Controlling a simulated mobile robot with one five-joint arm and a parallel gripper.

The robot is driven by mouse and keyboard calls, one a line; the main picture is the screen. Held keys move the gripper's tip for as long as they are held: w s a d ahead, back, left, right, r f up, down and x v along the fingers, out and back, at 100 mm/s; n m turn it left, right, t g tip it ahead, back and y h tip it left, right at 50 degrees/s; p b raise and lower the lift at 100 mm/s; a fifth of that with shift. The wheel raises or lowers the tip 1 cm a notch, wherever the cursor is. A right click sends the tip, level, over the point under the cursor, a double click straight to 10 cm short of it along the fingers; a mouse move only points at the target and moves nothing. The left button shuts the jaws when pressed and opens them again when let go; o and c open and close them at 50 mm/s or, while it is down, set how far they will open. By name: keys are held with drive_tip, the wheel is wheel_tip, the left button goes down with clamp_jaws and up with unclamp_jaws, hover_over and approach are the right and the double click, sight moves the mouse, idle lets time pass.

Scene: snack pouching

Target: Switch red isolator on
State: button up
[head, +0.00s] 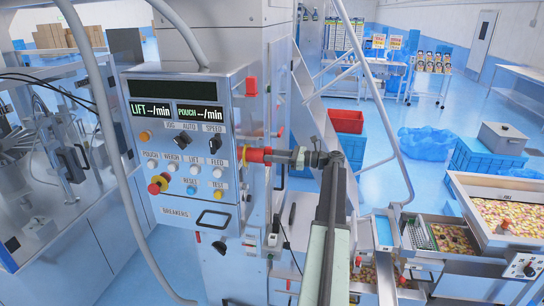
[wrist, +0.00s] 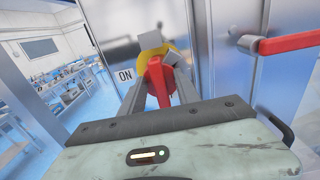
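The red isolator handle (wrist: 156,76) sits on a yellow round plate (wrist: 147,54) on the metal cabinet, with an ON label (wrist: 125,75) to its left. The handle stands close to upright in the wrist view. My gripper (wrist: 158,88) has a finger on each side of it, and both look pressed close against it. In the head view my gripper (head: 277,156) reaches the red isolator (head: 257,155) from the right, at the side of the control cabinet. The fingers hide part of the handle and plate.
A red lever handle (wrist: 290,42) sticks out to the right of the isolator. The control panel (head: 185,140) with knobs and buttons faces left of it. Product bins (head: 505,215) stand at the right.

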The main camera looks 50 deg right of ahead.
clamp_jaws()
drive_tip(key=shift+n, duration=0.3)
drive_tip(key=shift+s+a+f+n+b, duration=0.1)
drive_tip(key=shift+f+n+b, duration=0.05)
drive_tip(key=shift+n, duration=2.7)
drive_tip(key=shift+s+a+f+n+b, duration=0.1)
drive_tip(key=shift+a+n, duration=0.05)
drive_tip(key=shift+n, duration=2.75)
drive_tip(key=shift+a+f+n+b, duration=0.1)
drive_tip(key=shift+f+n+b, duration=0.05)
drive_tip(key=shift+n, duration=2.7)
unclamp_jaws()
